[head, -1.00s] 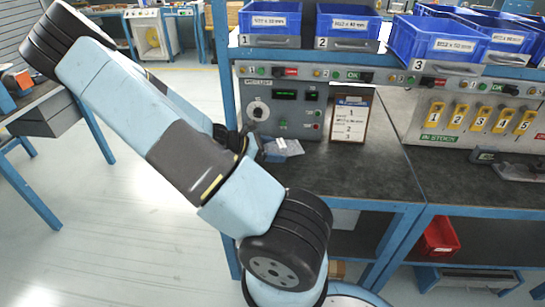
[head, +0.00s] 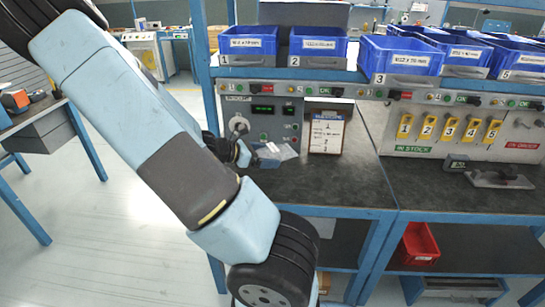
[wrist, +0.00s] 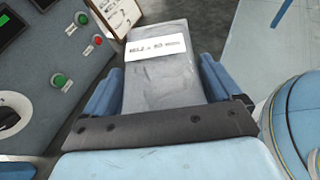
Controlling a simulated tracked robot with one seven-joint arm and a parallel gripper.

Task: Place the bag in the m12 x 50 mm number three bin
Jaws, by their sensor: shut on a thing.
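The bag (wrist: 160,75) is clear plastic with a white label, which appears to read M12 x 50 mm. In the wrist view it lies between the two blue fingers of my gripper (wrist: 158,85), which is shut on it. In the head view the bag (head: 275,150) shows beside my gripper (head: 243,152), in front of the grey control panel and below the shelf. The number three bin (head: 400,60) is a blue open bin on the shelf, up and to the right of the bag. Its inside is mostly hidden, and its label is too small to read surely.
Bin one (head: 250,45) and bin two (head: 318,46) stand left of bin three, with more blue bins to its right. A clipboard (head: 327,132) stands just right of the bag. The dark bench top (head: 320,185) is largely clear. A red bin (head: 420,245) sits below.

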